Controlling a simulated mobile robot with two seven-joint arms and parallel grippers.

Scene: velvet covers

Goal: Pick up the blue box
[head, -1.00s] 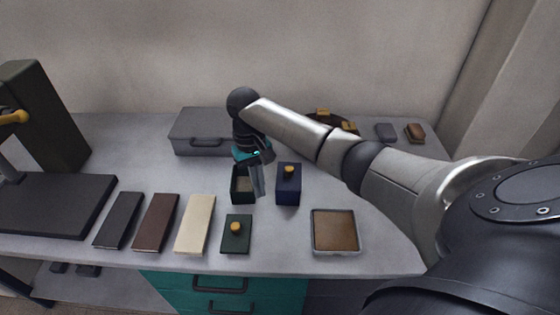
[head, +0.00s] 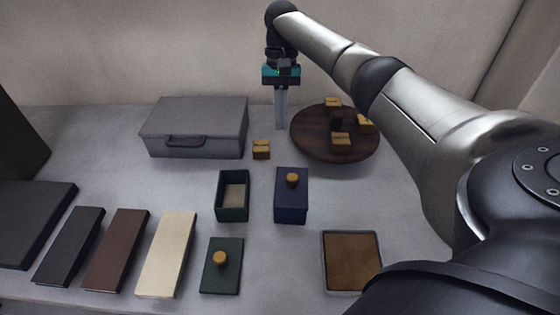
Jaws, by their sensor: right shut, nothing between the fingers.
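The blue box (head: 291,205) stands upright on the grey table, with a lid and a round yellow knob (head: 292,180) on top. My right gripper (head: 281,127) points down behind the blue box, above the back part of the table. Its fingers are together with nothing between them, and it is apart from the box. My left gripper is not in view.
An open green box (head: 232,196) is just left of the blue box; its lid (head: 221,266) lies in front. A grey case (head: 196,128), a small yellow-brown block (head: 261,150) and a round wooden tray (head: 309,147) with several blocks are behind. A brown-filled tray (head: 351,262) is front right.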

